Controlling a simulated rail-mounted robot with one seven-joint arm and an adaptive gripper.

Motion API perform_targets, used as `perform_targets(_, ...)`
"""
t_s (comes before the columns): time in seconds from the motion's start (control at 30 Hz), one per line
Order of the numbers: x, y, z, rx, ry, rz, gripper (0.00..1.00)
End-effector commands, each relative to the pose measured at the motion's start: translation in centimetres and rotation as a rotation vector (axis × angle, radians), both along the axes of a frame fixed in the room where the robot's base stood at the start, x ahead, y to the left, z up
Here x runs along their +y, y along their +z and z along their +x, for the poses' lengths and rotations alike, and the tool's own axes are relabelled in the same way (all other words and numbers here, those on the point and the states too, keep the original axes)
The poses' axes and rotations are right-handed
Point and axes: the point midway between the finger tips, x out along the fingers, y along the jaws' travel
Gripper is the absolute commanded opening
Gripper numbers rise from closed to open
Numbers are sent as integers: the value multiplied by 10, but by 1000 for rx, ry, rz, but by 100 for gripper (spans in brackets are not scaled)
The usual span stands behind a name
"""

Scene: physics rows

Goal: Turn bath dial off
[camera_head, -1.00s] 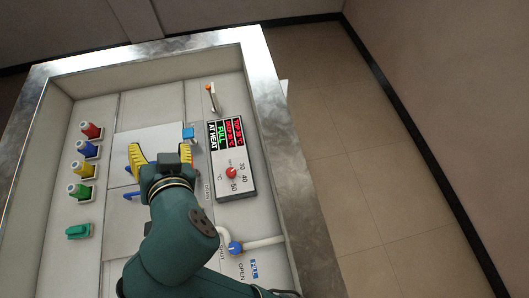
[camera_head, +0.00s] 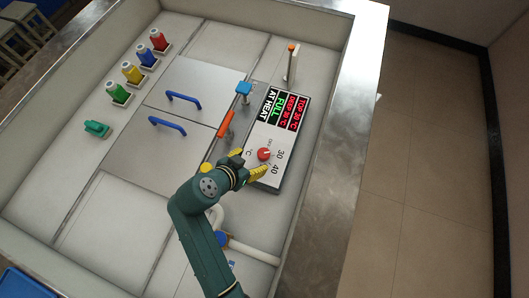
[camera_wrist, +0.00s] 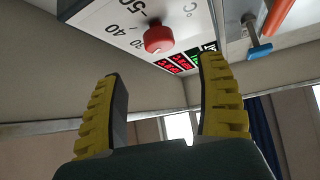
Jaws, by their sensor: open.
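The red bath dial (camera_head: 264,154) sits on the face of a white control box (camera_head: 274,136) with temperature numbers around it and lit red, green and white readouts. In the wrist view the dial (camera_wrist: 158,38) is ahead, just beyond the fingertips and between their lines. My gripper (camera_head: 250,164) is open, its yellow-padded fingers at the dial's lower side in the head view. In the wrist view my gripper (camera_wrist: 162,75) is empty, and no contact with the dial shows. I cannot tell which number the dial points to.
An orange handle (camera_head: 226,124) and a blue tap-like part (camera_head: 244,88) are left of the box. An orange-tipped lever (camera_head: 292,62) stands above it.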

Motion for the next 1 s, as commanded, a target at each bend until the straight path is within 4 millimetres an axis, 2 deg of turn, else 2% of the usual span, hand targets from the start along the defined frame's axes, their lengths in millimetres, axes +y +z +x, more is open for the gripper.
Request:
perform_targets(0.2,-23,-40,31,1,-4,0,73)
perform_targets(0.37,-34,-59,47,0,-1,0,73)
perform_targets(0.5,-39,-66,54,0,-1,1,73)
perform_targets(0.77,-39,-66,54,-1,0,1,73)
perform_targets(1.0,-39,-66,54,-1,0,1,29)
